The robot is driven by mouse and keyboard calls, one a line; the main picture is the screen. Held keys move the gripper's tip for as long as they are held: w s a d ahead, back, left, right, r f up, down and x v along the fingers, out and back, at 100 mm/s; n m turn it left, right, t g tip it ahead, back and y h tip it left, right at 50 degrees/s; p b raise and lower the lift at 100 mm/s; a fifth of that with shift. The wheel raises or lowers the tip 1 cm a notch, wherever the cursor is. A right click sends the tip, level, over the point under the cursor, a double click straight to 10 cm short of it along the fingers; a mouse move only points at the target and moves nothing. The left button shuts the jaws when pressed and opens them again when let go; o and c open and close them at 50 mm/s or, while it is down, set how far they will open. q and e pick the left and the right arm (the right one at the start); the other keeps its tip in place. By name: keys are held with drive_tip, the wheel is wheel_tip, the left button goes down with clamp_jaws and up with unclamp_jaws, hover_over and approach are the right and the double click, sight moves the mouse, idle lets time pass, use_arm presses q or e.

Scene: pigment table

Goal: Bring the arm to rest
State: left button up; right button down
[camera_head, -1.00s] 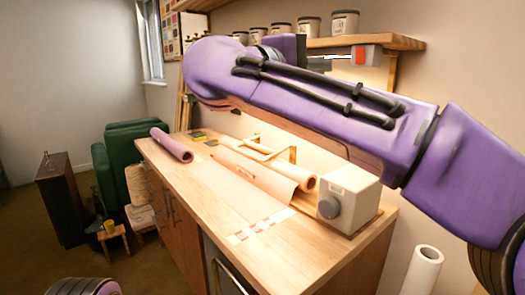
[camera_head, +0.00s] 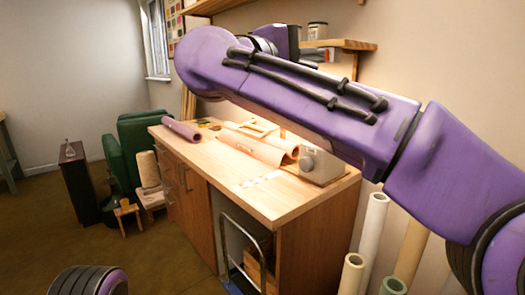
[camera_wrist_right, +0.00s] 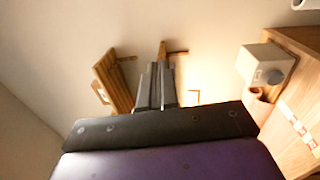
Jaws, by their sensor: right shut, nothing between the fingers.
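My right arm crosses the upper right of the head view in purple, from the lower right edge to an elbow-like rounded end at upper centre. A dark part of its hand shows beside that end, in front of the shelf; its fingertips are not clear there. In the wrist view my right gripper (camera_wrist_right: 157,88) has its grey fingers together, with nothing held between them. It is in the air, clear of the workbench (camera_head: 250,205). My left gripper is not in view; only a purple and dark part of my own body shows at the bottom left of the head view.
The workbench holds a pink roll (camera_head: 181,129), a brown paper roll (camera_head: 258,148) and a pale box with a knob (camera_head: 322,163). A shelf (camera_head: 345,44) is behind my arm. Upright rolls (camera_head: 373,225) stand right of the bench. A green armchair (camera_head: 138,133) stands left. Floor at left front is open.

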drive_tip(key=w+a+f+n+t+y, duration=0.35)
drive_tip(key=f+n, duration=0.25)
drive_tip(key=n, duration=0.8)
drive_tip(key=w+a+f+n+t+y, duration=0.2)
drive_tip(key=w+a+f+n+t, duration=0.3)
drive_tip(key=n, duration=0.8)
drive_tip(key=s+d+f+n+g+y, duration=0.15)
drive_tip(key=d+f+n+y, duration=0.25)
drive_tip(key=f+n, duration=1.05)
drive_tip(key=d+f+n+g+y, duration=0.3)
drive_tip(key=f+n, duration=0.4)
drive_tip(key=f, duration=1.5)
drive_tip(key=s+d+f+n+g, duration=0.35)
drive_tip(key=s+d+f, duration=0.25)
drive_tip(key=s+f, duration=0.4)
drive_tip(key=s+d+f+n+g, duration=0.35)
drive_tip(key=s+d+f, duration=0.35)
drive_tip(key=f, duration=0.6)
drive_tip(key=s+d+f+g, duration=0.3)
drive_tip(key=s+d+f, duration=0.1)
drive_tip(key=s, duration=0.8)
drive_tip(key=s+d+f+n+g+h, duration=0.1)
drive_tip(key=s+d+f+g, duration=0.2)
drive_tip(key=s+d, duration=0.3)
drive_tip(key=s, duration=0.5)
drive_tip(key=shift+s+d+f, duration=0.15)
drive_tip(key=shift+s+f, duration=0.2)
